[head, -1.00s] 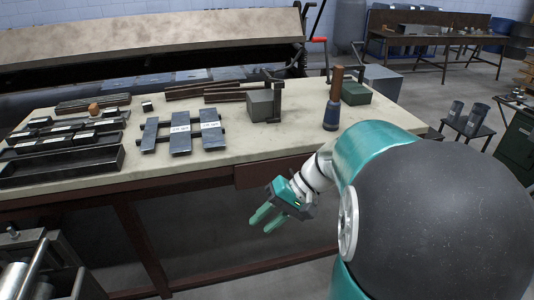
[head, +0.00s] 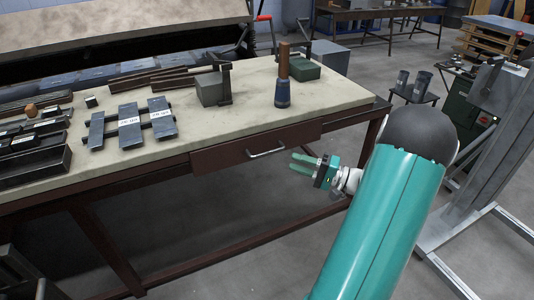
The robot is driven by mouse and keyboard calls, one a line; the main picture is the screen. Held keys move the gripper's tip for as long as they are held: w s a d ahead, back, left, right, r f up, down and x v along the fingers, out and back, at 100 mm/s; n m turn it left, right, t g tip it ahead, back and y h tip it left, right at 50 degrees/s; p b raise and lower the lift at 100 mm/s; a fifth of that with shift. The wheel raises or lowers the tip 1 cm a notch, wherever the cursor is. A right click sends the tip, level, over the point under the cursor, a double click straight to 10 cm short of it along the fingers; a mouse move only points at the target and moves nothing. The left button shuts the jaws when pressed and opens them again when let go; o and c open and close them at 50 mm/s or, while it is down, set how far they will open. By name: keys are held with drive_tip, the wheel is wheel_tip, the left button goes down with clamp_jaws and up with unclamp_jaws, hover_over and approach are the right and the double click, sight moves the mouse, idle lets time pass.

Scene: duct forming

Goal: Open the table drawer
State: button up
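The table drawer (head: 225,153) is a dark red-brown front under the edge of the workbench (head: 330,103). It looks shut, with its face close under the bench top. A light metal bar handle (head: 267,152) sits on its face. My gripper (head: 296,163) is to the right of the handle and a little lower in the picture, with its green fingers pointing left toward it. A gap shows between the fingers, so it is open, and nothing is between them. It appears apart from the handle; the exact depth is hard to tell.
On the bench stand a blue bottle-like tool with a wooden handle (head: 283,85), a grey block (head: 211,90), a green box (head: 304,69) and dark metal plates (head: 130,126). A grey metal frame (head: 480,160) stands at the right. Floor in front of the drawer is clear.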

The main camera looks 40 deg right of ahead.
sight(267, 153)
drive_tip(key=x, duration=1)
drive_tip(key=shift+w+a, duration=0.1)
drive_tip(key=shift+w, duration=0.05)
drive_tip(key=shift+c, duration=0.2)
clamp_jaws()
